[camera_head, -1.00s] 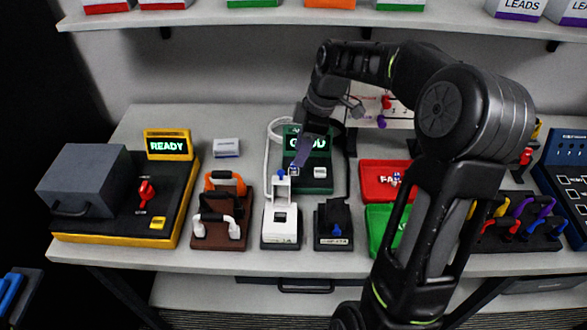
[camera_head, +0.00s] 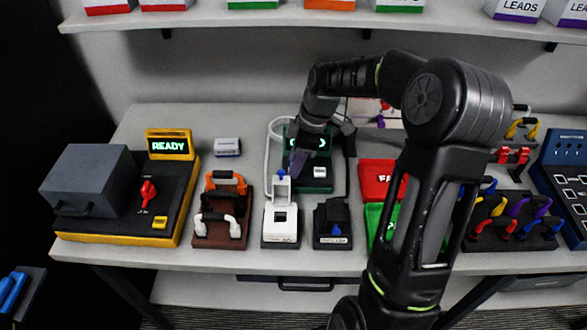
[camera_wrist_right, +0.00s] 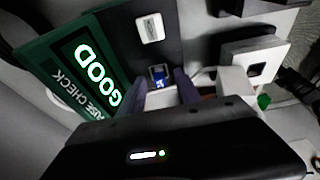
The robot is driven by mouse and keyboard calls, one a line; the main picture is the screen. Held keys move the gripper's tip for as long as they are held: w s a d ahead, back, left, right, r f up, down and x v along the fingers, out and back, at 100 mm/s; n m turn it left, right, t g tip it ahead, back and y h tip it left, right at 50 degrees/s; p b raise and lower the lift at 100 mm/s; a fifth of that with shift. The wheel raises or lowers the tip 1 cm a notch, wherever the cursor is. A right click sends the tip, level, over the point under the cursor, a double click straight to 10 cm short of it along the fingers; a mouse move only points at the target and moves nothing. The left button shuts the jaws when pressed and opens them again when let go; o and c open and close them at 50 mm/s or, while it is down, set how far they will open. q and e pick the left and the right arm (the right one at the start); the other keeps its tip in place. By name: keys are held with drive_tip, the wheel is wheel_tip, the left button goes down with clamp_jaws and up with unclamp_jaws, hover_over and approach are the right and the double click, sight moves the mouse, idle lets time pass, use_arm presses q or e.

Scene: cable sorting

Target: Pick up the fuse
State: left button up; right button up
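The fuse (camera_wrist_right: 158,75) shows in the right wrist view as a small blue and white piece in the dark deck of the green fuse checker (camera_wrist_right: 42,62), whose display reads GOOD. My right gripper (camera_wrist_right: 164,78) has its two purple-grey fingers apart, one on either side of the fuse. I cannot tell whether they touch it. In the head view the right gripper (camera_head: 296,172) points down over the checker (camera_head: 318,184), and its fingers hide the fuse and part of the display. My left gripper is not in view.
A white device (camera_head: 281,230) and a black device (camera_head: 333,224) stand in front of the checker. A white switch (camera_head: 320,172) sits right of the gripper. A red tray (camera_head: 375,176) and green tray (camera_head: 374,212) lie further right. A READY station (camera_head: 170,145) stands left.

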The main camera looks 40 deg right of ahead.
clamp_jaws()
idle(0.3)
idle(0.3)
wheel_tip(320, 180, up, 10)
drive_tip(key=b, duration=0.1)
idle(0.4)
idle(0.5)
wheel_tip(320, 180, up, 3)
drive_tip(key=shift+r+p, duration=0.1)
drive_tip(key=shift+p, duration=0.9)
